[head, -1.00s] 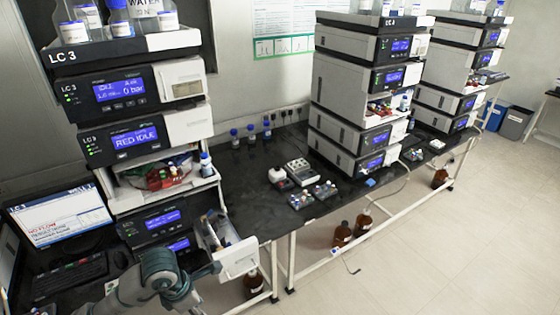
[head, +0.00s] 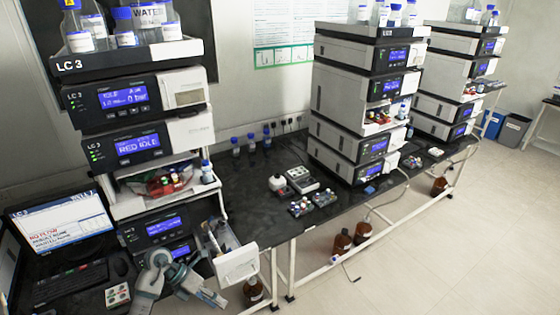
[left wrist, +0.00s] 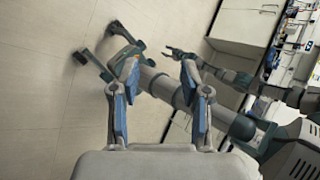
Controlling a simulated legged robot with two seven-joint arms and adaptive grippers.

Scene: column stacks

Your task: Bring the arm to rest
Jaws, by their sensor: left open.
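My left arm comes up from the bottom left in the head view, in front of the LC 3 stack (head: 150,143). Its gripper (head: 214,299) is low, in front of and below the pulled-out white drawer (head: 236,266). It points down and right and appears apart from the drawer. In the left wrist view the two grey and blue fingers (left wrist: 158,80) are spread, with nothing between them. Pale floor and parts of my own body show beyond them.
The open drawer juts out close to my left arm. A keyboard (head: 70,284) and monitor (head: 62,228) stand at the left. The black bench (head: 262,203) holds small devices and further stacks. Brown bottles (head: 342,242) stand on the floor. The floor at right (head: 460,260) is clear.

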